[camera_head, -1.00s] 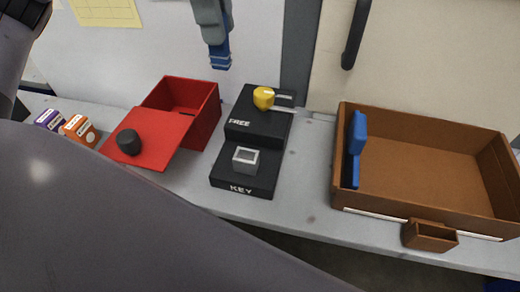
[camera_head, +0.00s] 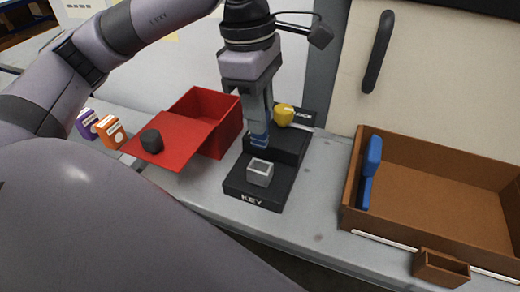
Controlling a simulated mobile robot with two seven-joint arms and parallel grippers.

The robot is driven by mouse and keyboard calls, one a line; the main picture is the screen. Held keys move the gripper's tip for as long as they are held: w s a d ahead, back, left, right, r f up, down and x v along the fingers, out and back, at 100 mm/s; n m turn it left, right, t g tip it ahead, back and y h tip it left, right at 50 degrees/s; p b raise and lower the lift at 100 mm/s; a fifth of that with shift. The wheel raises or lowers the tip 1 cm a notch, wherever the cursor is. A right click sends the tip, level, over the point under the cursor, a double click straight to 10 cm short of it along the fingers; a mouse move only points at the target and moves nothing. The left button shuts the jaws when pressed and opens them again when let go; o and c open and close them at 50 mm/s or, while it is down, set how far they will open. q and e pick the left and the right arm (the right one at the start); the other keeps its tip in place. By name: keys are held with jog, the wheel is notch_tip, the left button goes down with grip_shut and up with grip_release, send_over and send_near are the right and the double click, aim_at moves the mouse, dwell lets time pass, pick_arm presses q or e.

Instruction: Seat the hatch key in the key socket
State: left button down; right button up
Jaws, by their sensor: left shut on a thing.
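My left gripper (camera_head: 260,134) points down from above, over the back of the black KEY base. It is shut on a small piece, taken to be the hatch key. Only blue shows at the fingertips, and I cannot tell key from fingers. The key socket (camera_head: 260,173) is a grey square block with an open top on the KEY base (camera_head: 252,196). It looks empty. The fingertips show just above and behind it, and the gap is hard to judge. My right gripper is out of view.
A red box (camera_head: 218,141) with a black-knobbed lid stands left, beside orange (camera_head: 111,132) and purple cartons. A brown tray (camera_head: 445,188) with a blue object (camera_head: 370,165) stands right. The counter between is bare.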

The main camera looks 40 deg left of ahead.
aim_at(259, 146)
pick_arm(q)
notch_tip(259, 146, down, 8)
jog(key=shift+f, duration=0.15)
dwell(0.3)
jog(key=shift+f, duration=0.2)
jog(key=c, duration=1)
grip_release()
jog(key=shift+r, duration=0.4)
jog(key=r, duration=0.3)
jog(key=a+r, duration=0.1)
jog(key=r, duration=0.7)
jog(key=shift+s+a+r, duration=0.15)
jog(key=shift+a+r, duration=0.05)
jog(key=shift+r, duration=0.05)
